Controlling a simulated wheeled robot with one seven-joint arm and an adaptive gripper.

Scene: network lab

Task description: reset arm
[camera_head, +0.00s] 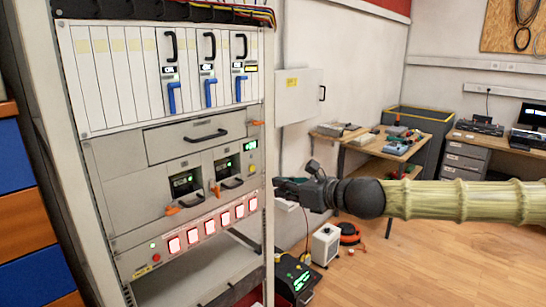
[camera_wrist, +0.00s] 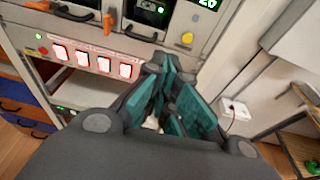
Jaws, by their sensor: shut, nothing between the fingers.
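My gripper (camera_head: 281,188) is at the end of my arm, which reaches in from the right in the head view. It is shut and empty, beside the right post of the equipment rack (camera_head: 268,150). In the wrist view the teal fingers of my gripper (camera_wrist: 165,75) come together in front of the rack's right side. The rack holds a panel with blue levers (camera_head: 172,97) and black handles, a drawer (camera_head: 200,137), two modules with green displays (camera_head: 184,183), and a row of lit white-and-red switches (camera_head: 206,223). A yellow round knob (camera_wrist: 187,38) shows right of the switches in the wrist view.
A grey wall cabinet (camera_head: 299,96) hangs right of the rack. A wooden workbench (camera_head: 378,147) with tools stands behind my arm. A black box with green lights (camera_head: 295,280) and a white box (camera_head: 325,244) stand on the floor. Open wooden floor (camera_head: 440,262) lies at the right.

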